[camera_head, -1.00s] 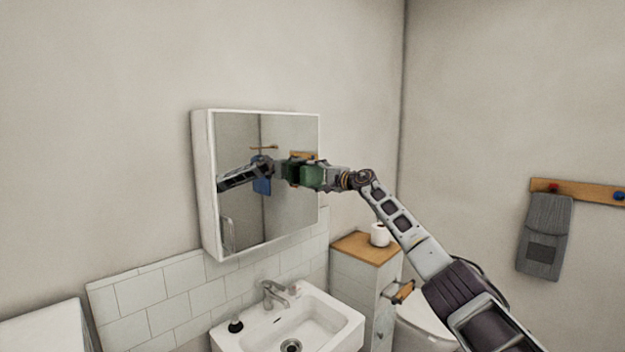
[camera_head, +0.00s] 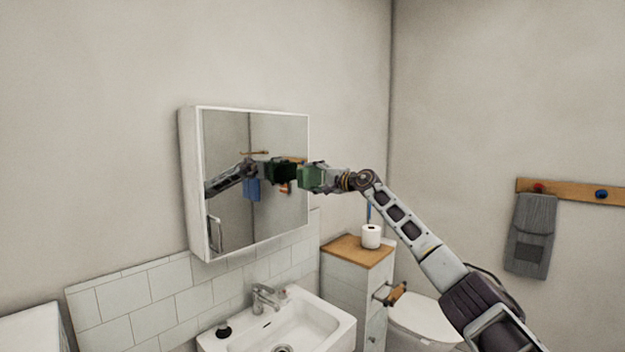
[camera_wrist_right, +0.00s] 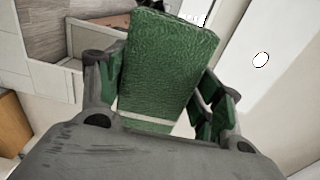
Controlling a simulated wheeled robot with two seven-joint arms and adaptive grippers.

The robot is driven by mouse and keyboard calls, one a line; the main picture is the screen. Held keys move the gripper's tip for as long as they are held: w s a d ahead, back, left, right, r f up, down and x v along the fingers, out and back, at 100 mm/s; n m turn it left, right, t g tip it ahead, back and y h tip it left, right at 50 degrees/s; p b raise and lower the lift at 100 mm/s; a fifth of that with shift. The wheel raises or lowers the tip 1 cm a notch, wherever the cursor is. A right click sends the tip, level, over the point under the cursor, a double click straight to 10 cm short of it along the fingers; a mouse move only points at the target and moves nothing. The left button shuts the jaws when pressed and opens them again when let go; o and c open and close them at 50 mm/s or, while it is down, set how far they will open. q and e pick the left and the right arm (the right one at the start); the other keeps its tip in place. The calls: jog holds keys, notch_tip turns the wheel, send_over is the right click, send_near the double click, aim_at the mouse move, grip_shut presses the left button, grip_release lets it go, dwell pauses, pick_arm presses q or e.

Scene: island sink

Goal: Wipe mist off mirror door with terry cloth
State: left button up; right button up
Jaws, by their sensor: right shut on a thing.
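The mirror door (camera_head: 228,225) is the front of a white wall cabinet above the sink. It reflects my arm, the cloth and a blue hanging thing. No mist can be made out on it. My right gripper (camera_head: 320,178) is shut on the green terry cloth (camera_head: 310,177), which is folded into a thick pad. The cloth is at the right part of the mirror; I cannot tell if it touches the glass. In the right wrist view, the cloth (camera_wrist_right: 172,65) stands out between the fingers (camera_wrist_right: 160,105). My left gripper is out of view.
Below the mirror are a white sink (camera_head: 325,322) and its tap (camera_head: 264,298). A wood-topped cabinet (camera_head: 350,250) with a toilet roll (camera_head: 371,236) stands right of it, beside the toilet (camera_head: 425,318). A grey towel (camera_head: 530,235) hangs on the right wall. The space before the mirror's left half is clear.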

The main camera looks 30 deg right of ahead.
jog(key=shift+b+v, duration=0.6)
jog(key=shift+v, duration=0.4)
jog(key=shift+s+d, duration=0.2)
jog(key=shift+s, duration=0.25)
jog(key=shift+s, duration=0.1)
